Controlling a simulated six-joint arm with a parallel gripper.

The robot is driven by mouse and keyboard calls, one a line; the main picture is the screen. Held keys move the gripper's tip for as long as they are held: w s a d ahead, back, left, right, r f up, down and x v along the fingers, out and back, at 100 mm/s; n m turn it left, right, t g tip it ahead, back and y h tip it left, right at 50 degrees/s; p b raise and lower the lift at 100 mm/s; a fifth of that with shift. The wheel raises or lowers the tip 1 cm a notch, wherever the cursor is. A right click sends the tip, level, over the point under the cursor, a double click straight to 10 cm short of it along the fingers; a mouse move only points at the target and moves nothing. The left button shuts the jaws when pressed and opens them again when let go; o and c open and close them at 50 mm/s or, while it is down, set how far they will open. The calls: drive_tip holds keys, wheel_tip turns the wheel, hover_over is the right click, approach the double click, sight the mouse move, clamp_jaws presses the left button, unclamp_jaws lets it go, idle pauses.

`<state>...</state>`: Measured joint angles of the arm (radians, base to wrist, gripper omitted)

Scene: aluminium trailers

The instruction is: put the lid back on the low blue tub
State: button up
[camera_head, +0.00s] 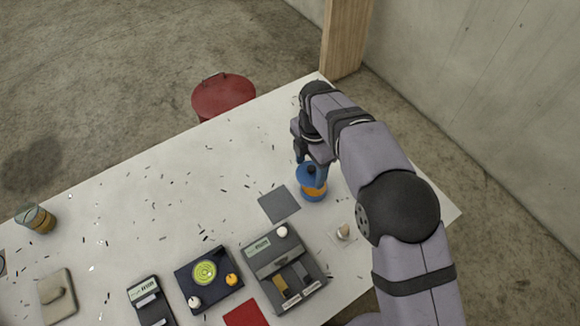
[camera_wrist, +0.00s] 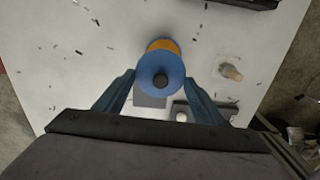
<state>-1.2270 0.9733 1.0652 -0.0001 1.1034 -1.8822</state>
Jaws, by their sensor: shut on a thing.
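My gripper (camera_head: 312,160) is shut on a blue round lid (camera_head: 309,174) with a dark knob, over the right part of the white table. In the wrist view the gripper (camera_wrist: 161,76) has one finger at each side of the lid (camera_wrist: 170,86), and the knob faces the camera. The low blue tub (camera_head: 314,197) stands under the lid, with an orange band showing between them. In the wrist view part of the tub's orange (camera_wrist: 162,44) shows past the lid's edge. The lid hides much of the tub. I cannot tell whether they touch.
A grey square (camera_head: 279,205) lies left of the tub. A small pale object (camera_head: 343,231) is to its lower right. Dark devices (camera_head: 284,272) and a dark tray (camera_head: 190,272) fill the near side. Small dark bits litter the table (camera_head: 150,215). A red drum (camera_head: 222,94) stands beyond the edge.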

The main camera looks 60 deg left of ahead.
sight(315, 173)
drive_tip(key=shift+w+d, duration=0.2)
drive_tip(key=shift+w, duration=0.55)
drive_tip(key=shift+f, duration=0.1)
drive_tip(key=shift+f, duration=0.1)
drive_tip(key=shift+f+b, duration=1.55)
drive_tip(key=shift+f, duration=0.45)
drive_tip(key=shift+f+b, duration=0.5)
drive_tip(key=shift+f, duration=0.55)
drive_tip(key=shift+f, duration=0.15)
drive_tip(key=o, duration=1.5)
